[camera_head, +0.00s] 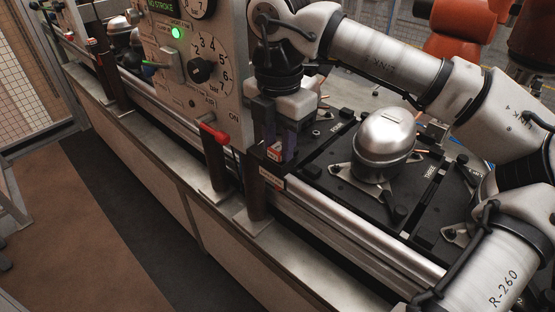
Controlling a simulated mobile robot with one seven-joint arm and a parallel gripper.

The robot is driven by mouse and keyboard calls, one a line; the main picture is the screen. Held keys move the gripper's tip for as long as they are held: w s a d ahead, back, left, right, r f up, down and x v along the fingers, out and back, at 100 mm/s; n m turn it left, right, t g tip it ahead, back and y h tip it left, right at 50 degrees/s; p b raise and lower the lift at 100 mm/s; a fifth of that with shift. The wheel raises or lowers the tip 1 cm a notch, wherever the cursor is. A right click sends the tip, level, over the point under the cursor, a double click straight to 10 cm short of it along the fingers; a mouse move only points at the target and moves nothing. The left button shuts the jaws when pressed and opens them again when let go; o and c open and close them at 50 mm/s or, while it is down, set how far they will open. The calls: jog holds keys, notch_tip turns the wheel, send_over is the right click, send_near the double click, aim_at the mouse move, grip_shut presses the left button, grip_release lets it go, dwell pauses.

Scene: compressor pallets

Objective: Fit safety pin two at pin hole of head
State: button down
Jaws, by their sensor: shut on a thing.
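My gripper (280,148) points down beside the right edge of the grey control panel, with its dark fingers shut. A small red piece with a pale label, which looks like safety pin two (274,152), shows at the fingertips. Its shank is not visible, and the fingers hide part of it. The head (225,60) appears to be the grey housing with the panel. Its pin hole cannot be made out. A red-handled part (213,132) juts from the panel's lower edge, left of my gripper, above a dark post.
A shiny domed compressor (385,145) stands on a dark pallet (335,180) right of my gripper. A dark post (257,190) with a label stands just below the gripper. A steel rail (350,235) runs along the bench front. My arm arches over the right side.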

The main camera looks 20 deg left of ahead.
jog(key=shift+r, duration=0.15)
jog(key=shift+r+p, duration=1.8)
jog(key=shift+r, duration=1.1)
jog(key=shift+r, duration=0.1)
notch_tip(320, 180, up, 6)
jog(key=p, duration=0.4)
